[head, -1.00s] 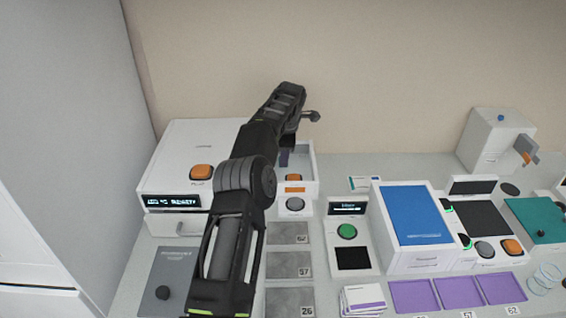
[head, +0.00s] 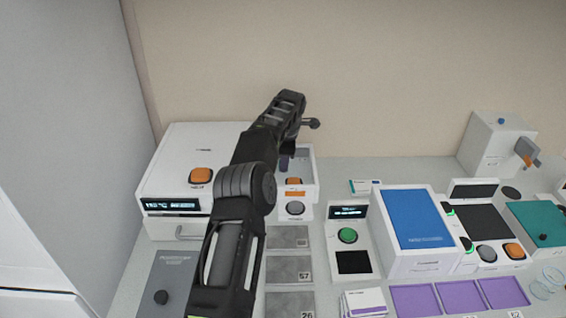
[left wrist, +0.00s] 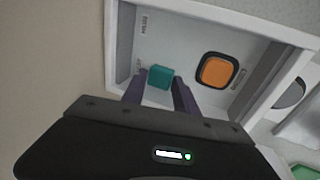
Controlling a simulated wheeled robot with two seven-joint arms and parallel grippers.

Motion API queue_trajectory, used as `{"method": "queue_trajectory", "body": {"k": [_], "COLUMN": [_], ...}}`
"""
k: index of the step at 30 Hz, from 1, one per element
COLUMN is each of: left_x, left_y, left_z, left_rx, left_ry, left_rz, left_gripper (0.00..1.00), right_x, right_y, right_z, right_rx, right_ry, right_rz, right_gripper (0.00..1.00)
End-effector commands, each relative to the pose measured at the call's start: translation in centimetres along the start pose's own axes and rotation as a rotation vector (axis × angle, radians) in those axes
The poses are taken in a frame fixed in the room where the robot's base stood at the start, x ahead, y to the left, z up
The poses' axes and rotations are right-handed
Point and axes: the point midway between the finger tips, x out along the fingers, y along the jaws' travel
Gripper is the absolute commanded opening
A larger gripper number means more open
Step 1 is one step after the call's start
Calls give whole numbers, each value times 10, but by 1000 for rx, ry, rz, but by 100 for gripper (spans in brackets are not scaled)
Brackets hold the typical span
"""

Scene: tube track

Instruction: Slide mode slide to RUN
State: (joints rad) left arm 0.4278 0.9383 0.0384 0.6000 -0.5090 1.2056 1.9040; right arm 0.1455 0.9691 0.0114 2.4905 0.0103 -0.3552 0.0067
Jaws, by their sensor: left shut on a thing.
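Lettering by the slide is too small to read. In the head view, a dark purple finger (head: 287,163) shows at the box opening. My right gripper is not in view.
Inside the box, an orange button (left wrist: 217,71) sits right of the teal block. A white machine (head: 165,160) with a display stands to the left. A green-button unit (head: 347,235) and a blue-topped box (head: 415,218) stand to the right. Grey pads (head: 290,270) lie in front.

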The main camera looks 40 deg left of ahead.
Motion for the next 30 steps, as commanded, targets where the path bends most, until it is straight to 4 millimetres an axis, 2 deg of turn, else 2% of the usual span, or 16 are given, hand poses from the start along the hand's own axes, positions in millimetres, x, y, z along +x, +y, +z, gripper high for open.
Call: {"method": "queue_trajectory", "body": {"k": [8,30], "left_x": [-1,-3], "left_y": [-1,0], "left_z": [4,36], "left_rx": [2,3], "left_ry": [0,0], "left_rz": [-3,-4], "left_gripper": [11,11], "right_x": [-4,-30], "right_y": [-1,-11], "right_z": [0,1], "right_rx": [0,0], "right_ry": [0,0], "right_rz": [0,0], "right_gripper": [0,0]}}
